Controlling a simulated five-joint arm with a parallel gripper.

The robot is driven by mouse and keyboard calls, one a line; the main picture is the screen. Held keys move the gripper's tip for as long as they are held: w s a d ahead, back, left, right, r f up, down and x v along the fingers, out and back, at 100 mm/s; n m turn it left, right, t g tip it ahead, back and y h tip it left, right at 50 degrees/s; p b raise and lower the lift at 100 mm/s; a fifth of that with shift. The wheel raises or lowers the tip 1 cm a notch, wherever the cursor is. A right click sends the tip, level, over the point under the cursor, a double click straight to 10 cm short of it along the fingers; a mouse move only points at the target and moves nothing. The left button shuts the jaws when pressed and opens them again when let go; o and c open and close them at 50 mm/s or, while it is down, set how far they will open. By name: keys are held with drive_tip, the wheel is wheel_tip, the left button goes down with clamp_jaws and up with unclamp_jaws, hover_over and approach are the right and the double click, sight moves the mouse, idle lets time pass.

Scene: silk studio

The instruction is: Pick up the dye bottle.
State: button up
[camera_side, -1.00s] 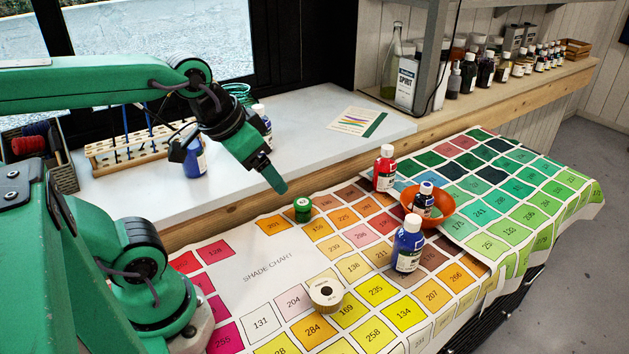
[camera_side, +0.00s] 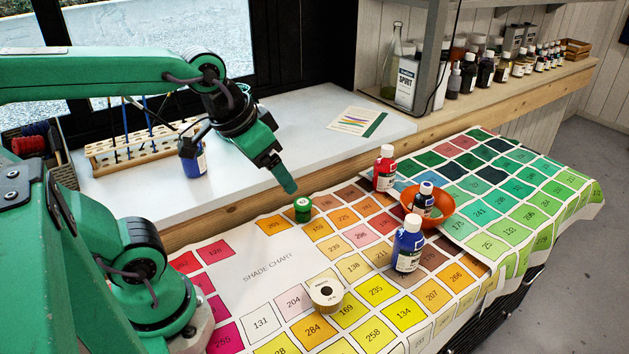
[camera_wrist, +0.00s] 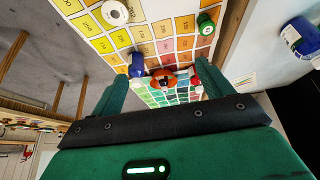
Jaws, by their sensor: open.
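Several bottles could be the dye bottle; I cannot tell which is meant. A blue bottle with a white cap (camera_side: 408,245) stands upright on the shade chart. A red bottle (camera_side: 385,168) stands behind it, and a dark blue bottle (camera_side: 424,200) stands in an orange bowl (camera_side: 452,215). My gripper (camera_side: 285,180) is above the chart's back edge, left of these bottles and touching none. In the wrist view, its open, empty jaws (camera_wrist: 156,90) frame the blue bottle (camera_wrist: 136,65), the bowl (camera_wrist: 158,76) and the red bottle (camera_wrist: 194,76) farther off.
A green pot (camera_side: 303,209) sits just below my gripper, and a pale round pot (camera_side: 326,290) stands nearer on the chart (camera_side: 262,262). Another blue bottle (camera_side: 194,160) stands on the white bench by a wooden rack (camera_side: 130,153). The chart's left part is clear.

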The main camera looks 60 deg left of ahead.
drive_tip(key=w+d+r+g, duration=0.1)
drive_tip(key=w+d+g, duration=0.1)
drive_tip(key=w, duration=0.5)
drive_tip(key=g, duration=0.3)
hover_over(414, 218)
drive_tip(key=shift+n, duration=0.3)
drive_tip(key=f, duration=1)
drive_tip(key=shift+s+a, duration=0.3)
drive_tip(key=shift+w+d+f, duration=0.25)
drive_tip(key=shift+w+f, duration=0.05)
drive_tip(key=shift+f, duration=3.95)
drive_tip(key=c, duration=1.5)
